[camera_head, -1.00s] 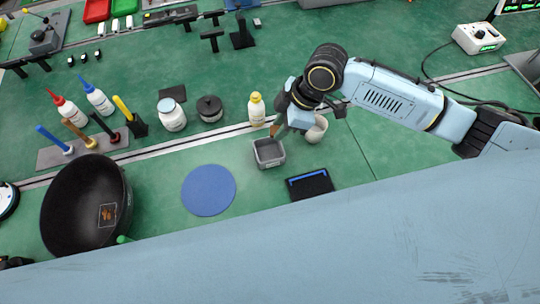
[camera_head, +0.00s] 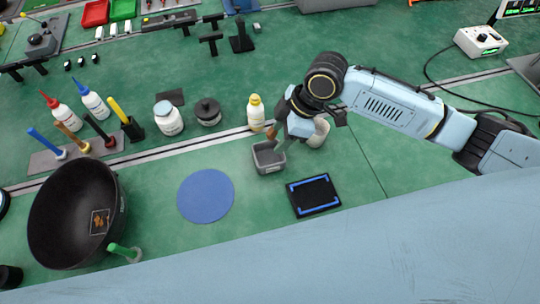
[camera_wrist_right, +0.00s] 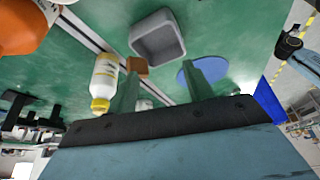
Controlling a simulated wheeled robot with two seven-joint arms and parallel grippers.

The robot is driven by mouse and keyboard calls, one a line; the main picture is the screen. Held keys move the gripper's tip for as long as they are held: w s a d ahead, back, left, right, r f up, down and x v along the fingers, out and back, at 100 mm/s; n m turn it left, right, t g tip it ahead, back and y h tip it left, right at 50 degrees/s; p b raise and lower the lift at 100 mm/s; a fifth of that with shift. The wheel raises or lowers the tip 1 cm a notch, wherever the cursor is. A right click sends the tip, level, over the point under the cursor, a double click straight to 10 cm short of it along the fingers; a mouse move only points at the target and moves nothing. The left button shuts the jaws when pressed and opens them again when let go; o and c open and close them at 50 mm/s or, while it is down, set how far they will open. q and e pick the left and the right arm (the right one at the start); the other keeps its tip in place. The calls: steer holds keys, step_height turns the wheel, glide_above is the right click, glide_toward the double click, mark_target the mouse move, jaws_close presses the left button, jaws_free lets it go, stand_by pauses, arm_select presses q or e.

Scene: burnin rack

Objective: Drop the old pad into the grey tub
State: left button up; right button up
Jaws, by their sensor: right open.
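The grey tub (camera_head: 268,157) is a small open square box on the green bench; it also shows in the right wrist view (camera_wrist_right: 158,38), where its inside looks empty. My right gripper (camera_head: 282,143) is just right of the tub's far rim, pointing down. In the wrist view its two fingers (camera_wrist_right: 161,88) are apart with nothing seen between them. A small brown block (camera_wrist_right: 137,66) stands beyond the fingers, beside the yellow-capped bottle. I cannot make out the old pad with certainty. My left gripper is not in view.
A yellow-capped bottle (camera_head: 255,114) stands behind the tub. A blue round mat (camera_head: 206,196) lies left and a black, blue-edged plate (camera_head: 314,196) right. A black bowl (camera_head: 70,215) is far left.

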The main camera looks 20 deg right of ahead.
steer(key=p+v, duration=0.1)
steer(key=v, duration=1.2)
steer(key=shift+d+r, duration=0.15)
steer(key=shift+s, duration=0.1)
